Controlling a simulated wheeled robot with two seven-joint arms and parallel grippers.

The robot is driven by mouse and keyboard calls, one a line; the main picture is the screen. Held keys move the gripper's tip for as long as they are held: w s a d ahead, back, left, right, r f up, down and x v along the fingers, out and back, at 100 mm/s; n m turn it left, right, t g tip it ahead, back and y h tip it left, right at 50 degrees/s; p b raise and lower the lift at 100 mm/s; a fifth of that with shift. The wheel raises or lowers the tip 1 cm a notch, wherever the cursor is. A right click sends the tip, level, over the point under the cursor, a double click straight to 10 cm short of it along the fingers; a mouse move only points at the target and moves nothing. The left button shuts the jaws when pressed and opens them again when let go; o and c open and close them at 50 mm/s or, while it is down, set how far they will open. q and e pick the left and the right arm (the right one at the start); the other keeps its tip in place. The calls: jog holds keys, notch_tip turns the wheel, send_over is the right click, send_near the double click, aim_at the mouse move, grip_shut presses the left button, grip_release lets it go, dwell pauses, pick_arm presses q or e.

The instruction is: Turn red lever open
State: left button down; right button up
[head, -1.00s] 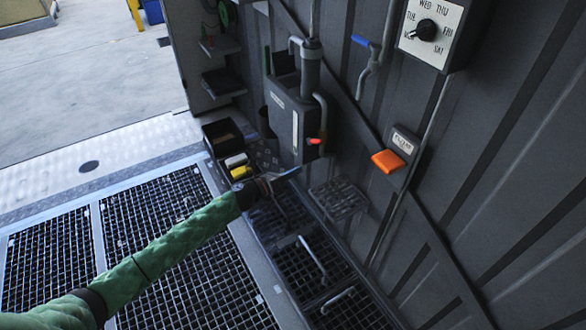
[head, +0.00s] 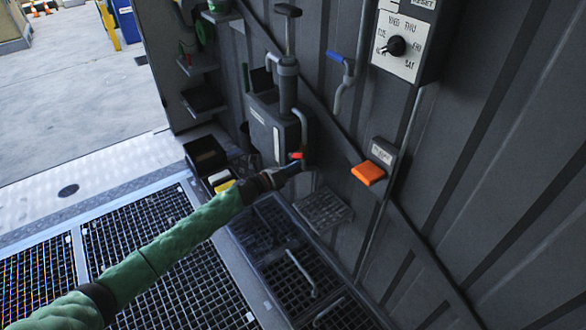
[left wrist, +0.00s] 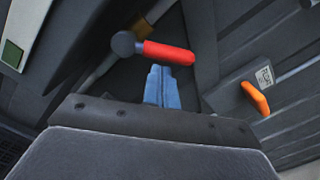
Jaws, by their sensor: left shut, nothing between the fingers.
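The red lever (head: 296,156) is a short red handle low on the grey pump unit (head: 272,128) against the corrugated wall. In the left wrist view the red lever (left wrist: 168,53) extends right from a dark round pivot, tilted slightly down to the right. My left gripper (head: 292,169) is at the lever, just below it in the head view. In the wrist view its blue fingers (left wrist: 162,88) are together with nothing between them, their tips just under the lever's middle. I cannot tell whether they touch it. My right gripper is not in view.
An orange lever (head: 367,173) on a labelled plate sits to the right on the wall. A blue-handled tap (head: 338,58) and a day dial (head: 396,47) are higher up. Black bins (head: 205,154) stand left of the pump. Grating covers the floor.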

pick_arm(q)
jog(key=shift+r, duration=0.1)
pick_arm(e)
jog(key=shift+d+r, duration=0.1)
pick_arm(q)
jog(key=shift+r+n+p, duration=0.1)
jog(key=shift+n+p, duration=0.25)
jog(key=shift+n, duration=0.05)
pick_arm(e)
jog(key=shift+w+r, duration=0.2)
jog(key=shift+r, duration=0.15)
